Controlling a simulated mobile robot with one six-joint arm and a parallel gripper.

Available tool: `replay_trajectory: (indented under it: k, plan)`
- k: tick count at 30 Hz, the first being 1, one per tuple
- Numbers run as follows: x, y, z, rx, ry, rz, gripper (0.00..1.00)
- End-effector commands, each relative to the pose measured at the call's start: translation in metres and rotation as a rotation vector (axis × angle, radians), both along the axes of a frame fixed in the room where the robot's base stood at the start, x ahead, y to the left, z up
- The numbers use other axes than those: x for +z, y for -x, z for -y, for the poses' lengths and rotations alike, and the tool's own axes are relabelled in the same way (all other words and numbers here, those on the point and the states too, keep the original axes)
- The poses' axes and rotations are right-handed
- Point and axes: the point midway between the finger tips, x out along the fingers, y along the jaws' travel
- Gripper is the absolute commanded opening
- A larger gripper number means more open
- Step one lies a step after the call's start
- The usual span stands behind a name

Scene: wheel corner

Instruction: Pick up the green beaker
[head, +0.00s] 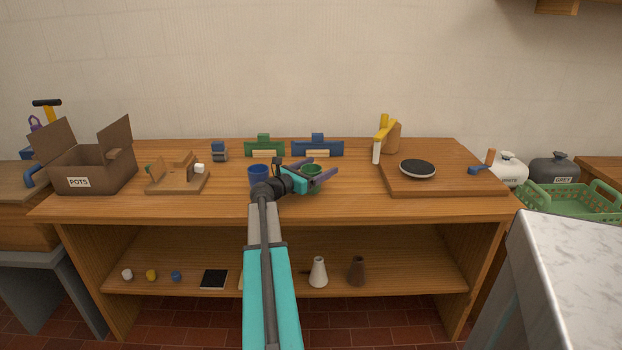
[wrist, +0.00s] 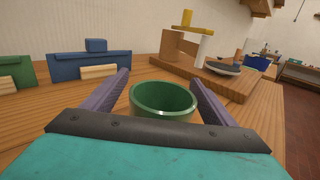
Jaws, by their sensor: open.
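The green beaker (head: 311,170) stands upright on the wooden bench top, just right of a blue beaker (head: 259,174). In the wrist view the open rim of the green beaker (wrist: 163,101) shows between the two purple fingers. My gripper (head: 325,171) is open, with one finger on each side of the green beaker. The gripper's own body hides the beaker's lower part in the wrist view. I cannot tell whether either finger touches it.
A green holder (head: 264,146) and a blue holder (head: 318,147) stand behind. A raised wooden board (head: 440,184) with a dark disc (head: 417,169) is to the right. A cardboard box marked POTS (head: 93,166) is at the left.

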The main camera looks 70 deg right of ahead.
Motion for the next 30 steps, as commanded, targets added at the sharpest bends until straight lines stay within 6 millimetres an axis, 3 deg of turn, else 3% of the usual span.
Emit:
replay_trajectory:
  k: [10, 19, 30]
  plan:
    - [-0.0001, -0.0007, -0.0004, 0.001, 0.000, 0.000, 0.78]
    - [0.0005, -0.0013, -0.0006, 0.001, 0.001, 0.000, 0.29]
    - [0.0038, -0.0018, -0.0007, 0.002, 0.001, 0.000, 0.29]
